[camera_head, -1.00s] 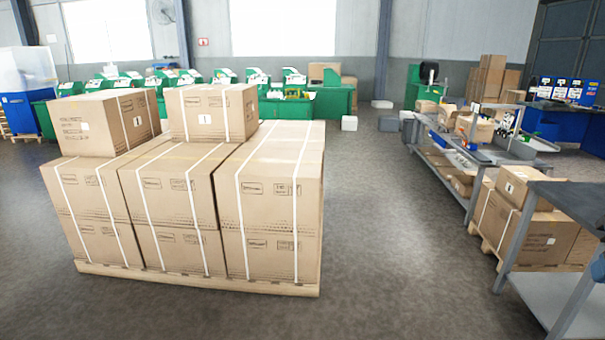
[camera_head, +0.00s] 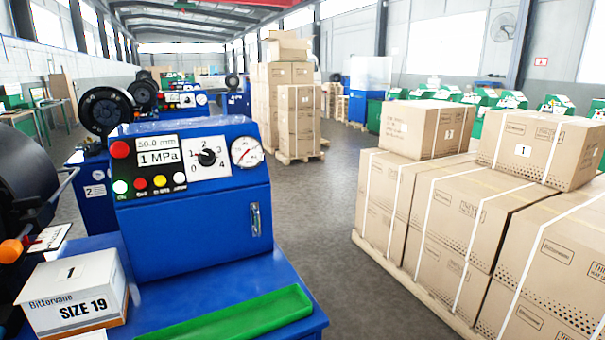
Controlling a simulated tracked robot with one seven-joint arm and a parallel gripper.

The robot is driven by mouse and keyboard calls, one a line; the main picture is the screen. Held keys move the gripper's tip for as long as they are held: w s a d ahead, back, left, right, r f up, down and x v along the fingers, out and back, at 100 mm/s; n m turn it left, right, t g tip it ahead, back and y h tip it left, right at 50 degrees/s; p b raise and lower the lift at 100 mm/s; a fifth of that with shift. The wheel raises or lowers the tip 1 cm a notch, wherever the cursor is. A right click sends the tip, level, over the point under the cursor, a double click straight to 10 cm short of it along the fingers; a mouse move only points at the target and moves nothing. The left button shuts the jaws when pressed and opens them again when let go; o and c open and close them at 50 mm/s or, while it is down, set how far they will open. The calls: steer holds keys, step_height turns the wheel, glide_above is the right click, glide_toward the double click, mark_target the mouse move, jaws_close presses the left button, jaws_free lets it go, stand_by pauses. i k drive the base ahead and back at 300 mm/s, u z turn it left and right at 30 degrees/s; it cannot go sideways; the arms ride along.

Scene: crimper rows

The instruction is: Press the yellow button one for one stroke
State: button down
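A blue crimper control box (camera_head: 190,222) stands at the left on a blue bench. Its white panel (camera_head: 200,152) faces me. The small round yellow button (camera_head: 160,181) is in the lower row of the panel, between a small red button (camera_head: 140,184) and a whitish one (camera_head: 180,178). A larger red button (camera_head: 120,149) is at the upper left. The display (camera_head: 158,149) reads 50.0 mm and 1 MPa. A black dial (camera_head: 207,157) and a round gauge (camera_head: 246,152) are to the right. My gripper is not in view.
A white box (camera_head: 75,291) marked SIZE 19 and a green tray (camera_head: 215,322) are on the bench in front. A pallet of cartons (camera_head: 450,225) stands at the right. Open grey floor (camera_head: 325,215) lies between. More cartons (camera_head: 297,110) stand behind.

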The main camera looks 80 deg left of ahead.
mark_target(160, 180)
steer(key=u, duration=0.75)
steer(key=i, duration=0.15)
steer(key=u, duration=3.2)
steer(key=i, duration=1)
steer(key=z, duration=0.4)
